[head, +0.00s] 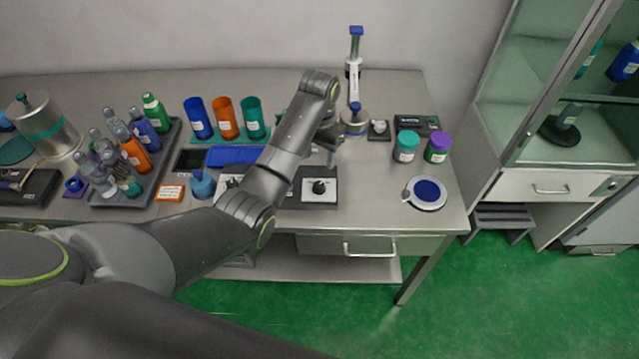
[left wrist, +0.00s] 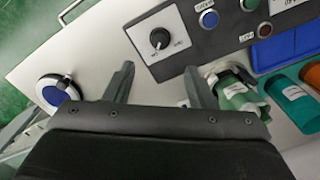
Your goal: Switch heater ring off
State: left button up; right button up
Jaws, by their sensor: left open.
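A dark control panel holds a white plate with a black rotary knob (head: 319,187). The knob also shows in the left wrist view (left wrist: 159,38), with small labels either side that I cannot read for certain. Blue (left wrist: 209,18), green (left wrist: 249,4) and red (left wrist: 264,113) buttons are on or near the panel. My left gripper (left wrist: 160,80) is open and empty, its fingers apart and short of the knob in the picture; in the head view it (head: 331,150) hangs behind the panel. I cannot make out the heater ring for certain. My right gripper is not in view.
A green bottle (left wrist: 238,95) is close to one left finger. A round dish with a blue centre (head: 427,191) sits at the table's right. Teal-lidded (head: 406,146) and purple-lidded (head: 438,147) jars stand behind it. A tall blue-topped stand (head: 355,65) rises at the back.

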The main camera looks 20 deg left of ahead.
aim_at(319, 184)
pick_arm(q)
notch_tip(319, 184, down, 11)
jog(key=shift+r, duration=0.1)
dwell(0.3)
jog(key=c, duration=1)
jog(key=shift+o, duration=0.2)
